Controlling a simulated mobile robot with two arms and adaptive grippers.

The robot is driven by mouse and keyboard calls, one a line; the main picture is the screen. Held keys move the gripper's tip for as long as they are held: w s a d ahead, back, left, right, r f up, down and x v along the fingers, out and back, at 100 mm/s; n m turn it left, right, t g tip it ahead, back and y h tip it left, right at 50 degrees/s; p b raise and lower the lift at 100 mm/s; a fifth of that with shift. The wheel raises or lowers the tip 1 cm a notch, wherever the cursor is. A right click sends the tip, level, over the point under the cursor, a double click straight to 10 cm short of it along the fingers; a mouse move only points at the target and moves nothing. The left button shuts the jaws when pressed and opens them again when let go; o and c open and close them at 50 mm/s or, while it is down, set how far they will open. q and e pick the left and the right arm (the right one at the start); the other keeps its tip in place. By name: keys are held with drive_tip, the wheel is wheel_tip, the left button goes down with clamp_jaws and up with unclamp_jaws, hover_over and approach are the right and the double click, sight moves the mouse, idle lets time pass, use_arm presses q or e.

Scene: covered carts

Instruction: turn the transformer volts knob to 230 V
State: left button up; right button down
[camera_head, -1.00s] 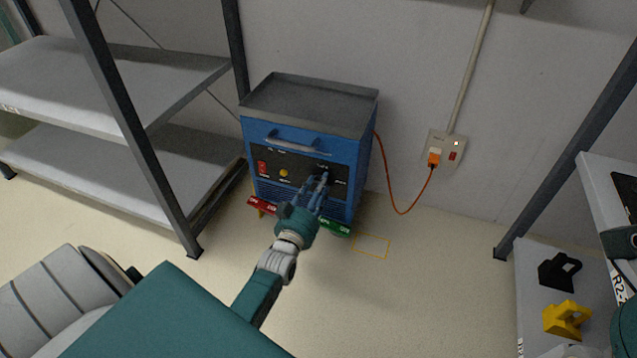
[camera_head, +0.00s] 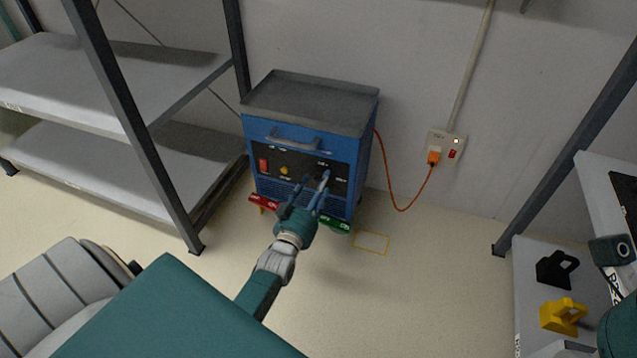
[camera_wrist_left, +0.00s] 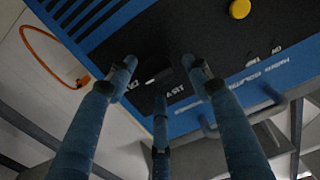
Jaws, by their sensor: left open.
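The transformer is a blue cabinet (camera_head: 349,192) with a black front panel, standing on the floor by the wall. My left gripper (camera_head: 308,186) is open in front of the right part of this panel, its fingers spread. In the left wrist view the open fingers (camera_wrist_left: 160,85) are around a small dark knob (camera_wrist_left: 153,78), apart from it as far as I can see. A "115 V" label shows beside the knob; the other label is partly covered by a finger. The knob's exact setting is too dark to tell. My right gripper is not in view.
A red switch (camera_head: 263,165) and yellow button (camera_head: 284,171) sit left on the panel. An orange cord runs to a wall outlet (camera_head: 446,145). Red (camera_head: 263,203) and green (camera_head: 335,224) pieces lie low at the front. Shelves (camera_head: 100,165) flank the left; the floor ahead is clear.

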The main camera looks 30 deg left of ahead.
use_arm(q)
drive_tip(key=v, duration=1.1)
drive_tip(key=shift+a, duration=0.1)
